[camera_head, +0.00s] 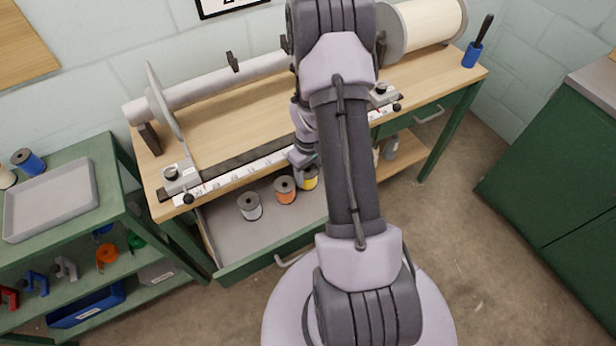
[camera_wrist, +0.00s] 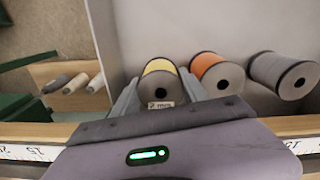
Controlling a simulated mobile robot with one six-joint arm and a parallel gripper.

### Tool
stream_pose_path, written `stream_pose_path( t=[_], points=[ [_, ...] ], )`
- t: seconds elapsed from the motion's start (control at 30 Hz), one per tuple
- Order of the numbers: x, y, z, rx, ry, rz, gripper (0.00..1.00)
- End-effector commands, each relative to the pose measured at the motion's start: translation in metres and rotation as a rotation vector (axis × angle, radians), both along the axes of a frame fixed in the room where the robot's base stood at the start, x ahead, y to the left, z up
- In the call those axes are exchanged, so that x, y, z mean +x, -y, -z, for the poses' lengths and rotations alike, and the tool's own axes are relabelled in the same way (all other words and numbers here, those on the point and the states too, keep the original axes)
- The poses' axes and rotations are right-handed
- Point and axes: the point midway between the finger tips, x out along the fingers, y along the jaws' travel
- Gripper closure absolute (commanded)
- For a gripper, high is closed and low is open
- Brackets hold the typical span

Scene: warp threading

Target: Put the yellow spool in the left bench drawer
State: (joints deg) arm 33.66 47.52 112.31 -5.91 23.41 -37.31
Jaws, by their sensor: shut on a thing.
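The left bench drawer (camera_head: 243,269) is pulled open under the workbench. The yellow spool (camera_head: 309,180) is inside the drawer's outline, at the right end of a row of spools. In the wrist view the yellow spool (camera_wrist: 160,67), with a small printed label, is between the two fingers of my gripper (camera_wrist: 163,88), which is shut on it. I cannot tell whether the spool touches the drawer floor. In the head view my arm hides part of the gripper and the drawer's right side.
An orange spool (camera_head: 285,190) and a grey spool (camera_head: 250,206) stand in the drawer left of the yellow one. The bench's front edge with a white ruler (camera_head: 246,168) overhangs the drawer's back. A shelf with a grey tray (camera_head: 50,200) stands at left. The drawer's front left floor is clear.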

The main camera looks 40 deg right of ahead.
Motion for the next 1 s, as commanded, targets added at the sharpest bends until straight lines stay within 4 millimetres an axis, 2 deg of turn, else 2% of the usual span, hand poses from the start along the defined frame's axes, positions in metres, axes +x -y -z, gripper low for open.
stream_pose_path(
  t=[0.33, 0.37, 0.4, 0.67, 0.73, 0.77, 1.0],
  points=[
    [0.001, 0.0, 0.006, -0.001, 0.001, 0.0, 0.91],
    [0.001, 0.0, 0.004, -0.001, 0.001, 0.0, 0.43],
    [0.001, 0.0, 0.004, -0.001, 0.001, 0.0, 0.4],
    [0.0, 0.0, 0.003, -0.001, 0.001, 0.0, 0.4],
    [0.001, 0.0, -0.004, -0.001, 0.002, 0.0, 0.4],
    [0.001, 0.0, -0.01, -0.001, 0.002, 0.0, 0.4],
    [0.001, 0.001, -0.081, -0.003, 0.004, -0.001, 0.4]
  ],
)
